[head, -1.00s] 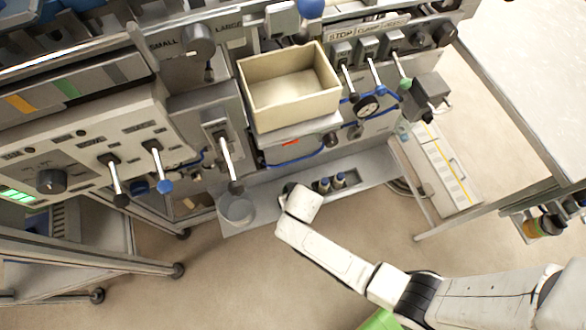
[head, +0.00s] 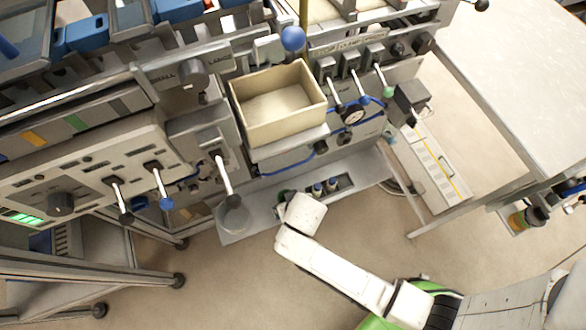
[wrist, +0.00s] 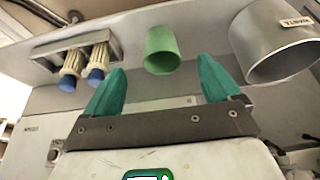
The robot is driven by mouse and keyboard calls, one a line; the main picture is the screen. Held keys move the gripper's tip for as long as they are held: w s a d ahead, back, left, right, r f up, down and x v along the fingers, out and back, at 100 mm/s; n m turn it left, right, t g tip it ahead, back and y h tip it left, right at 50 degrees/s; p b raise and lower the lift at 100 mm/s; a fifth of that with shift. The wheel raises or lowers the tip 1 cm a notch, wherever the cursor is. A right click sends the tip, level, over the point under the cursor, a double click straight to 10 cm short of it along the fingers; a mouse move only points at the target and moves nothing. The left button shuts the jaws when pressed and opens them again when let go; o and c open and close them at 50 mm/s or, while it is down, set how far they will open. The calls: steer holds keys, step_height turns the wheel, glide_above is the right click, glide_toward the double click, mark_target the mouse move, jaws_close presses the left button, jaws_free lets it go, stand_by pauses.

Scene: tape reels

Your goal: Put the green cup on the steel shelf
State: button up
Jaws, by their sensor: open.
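The green cup (wrist: 162,50) stands on a grey metal ledge (wrist: 195,20) in the wrist view, between a pair of brushes and a metal bin. My gripper (wrist: 160,76) is open, with its two teal fingers pointing toward the cup, one to each side of it. The cup appears just beyond the fingertips, and I see no contact. In the head view the ledge (head: 258,222) runs low along the front of the machine. There my white arm hides the fingers, and the cup cannot be made out clearly. I cannot tell whether this ledge is the steel shelf.
The metal bin (wrist: 272,42) is close on the right in the wrist view, and the brushes (wrist: 82,65) sit in a holder on the left. A cream box (head: 280,105) stands above the ledge. Levers (head: 225,180) stick out from the machine. A table (head: 520,80) is at right.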

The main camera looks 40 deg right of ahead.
steer(key=s+d+r+n+g, duration=0.1)
steer(key=s+d+r, duration=0.3)
steer(key=s+r, duration=0.2)
steer(key=s+d+r+n+g+y, duration=0.1)
steer(key=s+d+r, duration=0.4)
steer(key=r, duration=0.5)
steer(key=shift+s+r+n+g, duration=0.4)
steer(key=shift+s+n+g, duration=0.2)
steer(key=shift+s, duration=0.35)
steer(key=shift+d, duration=0.1)
stand_by(0.6)
